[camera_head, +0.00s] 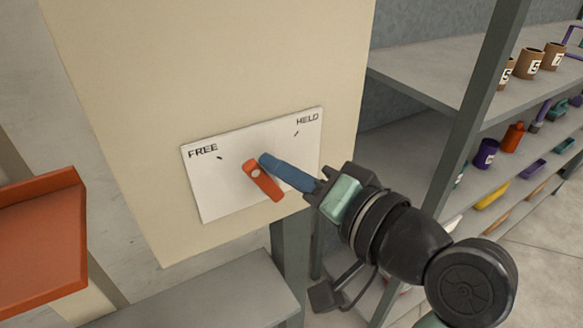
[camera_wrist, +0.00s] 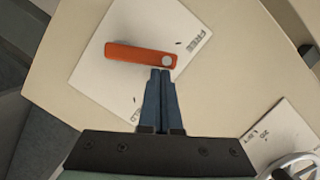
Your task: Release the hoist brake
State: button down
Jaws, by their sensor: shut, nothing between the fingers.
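An orange-red brake lever (camera_head: 264,182) is mounted on a white plate (camera_head: 212,200) marked FREE and HELD. A pale round pivot shows near its upper-left end, and its long end points to the lower right, toward neither label. In the wrist view the lever (camera_wrist: 135,53) runs left from the pivot, with FREE at the upper right and HELD below. My gripper (camera_head: 264,158) has its blue fingers shut together and empty. The tips also show in the wrist view (camera_wrist: 160,72), right by the lever's lower edge near the pivot. I cannot tell whether they touch it.
The plate is on a cream panel (camera_head: 200,70). Shelves with labelled brown cups (camera_head: 529,62) and coloured items stand to the right. An orange tray-like part (camera_head: 40,240) is at the left. The wrist view shows another white plate (camera_wrist: 280,130) and a grey handwheel (camera_wrist: 292,168) at lower right.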

jog(key=shift+s+a+f+n+h+b, duration=0.1)
jog(key=shift+s+a+n+h+b, duration=0.1)
jog(key=shift+a+n, duration=0.3)
jog(key=shift+s+a+f+n+h+b, duration=0.1)
jog(key=shift+s+a+n+h+b, duration=0.1)
jog(key=shift+n, duration=0.5)
jog(key=shift+r, duration=0.2)
